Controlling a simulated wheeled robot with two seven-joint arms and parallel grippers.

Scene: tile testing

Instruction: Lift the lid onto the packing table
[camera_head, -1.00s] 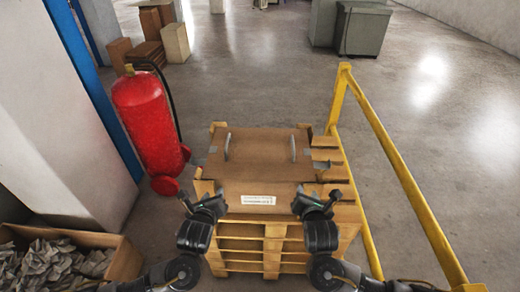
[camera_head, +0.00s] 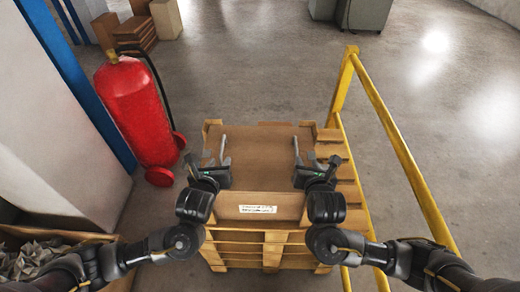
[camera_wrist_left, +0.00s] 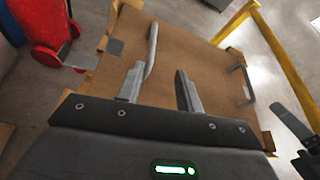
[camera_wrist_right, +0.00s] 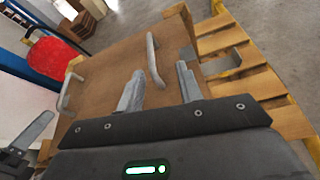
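A flat brown lid (camera_head: 262,155) with two upright grey handles lies on a box on a wooden pallet. The left handle (camera_head: 223,145) and right handle (camera_head: 297,150) stand near its two sides. My left gripper (camera_head: 221,163) is open at the left handle; in the left wrist view this handle (camera_wrist_left: 151,50) reaches down between the fingertips, near the left finger. My right gripper (camera_head: 312,165) is open at the right handle; in the right wrist view this handle (camera_wrist_right: 152,60) ends between the fingertips. Neither gripper is shut on anything. I cannot make out the packing table.
The box front carries a white label (camera_head: 258,209). The pallet (camera_head: 272,250) is underneath. A red fire extinguisher (camera_head: 135,110) stands to the left, a yellow rail (camera_head: 400,150) runs along the right, and a carton of crumpled paper (camera_head: 45,255) is at lower left.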

